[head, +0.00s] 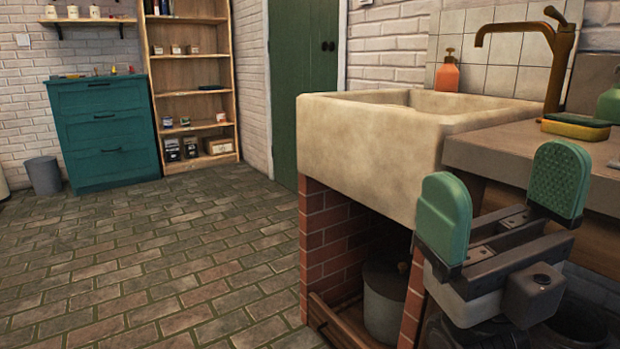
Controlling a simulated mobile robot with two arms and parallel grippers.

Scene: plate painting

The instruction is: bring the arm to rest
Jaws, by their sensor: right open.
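My right gripper (502,202) is at the lower right of the head view, in front of the sink and the counter edge. Its two green padded fingers stand wide apart with nothing between them. My left gripper does not show in this view.
A stone sink (370,140) on brick supports stands close by the right gripper. A grey counter (500,150) with a sponge (575,127) is to its right. A bin (385,300) sits under the sink. The brick floor (150,265) at left is clear, with a teal cabinet (105,130) beyond.

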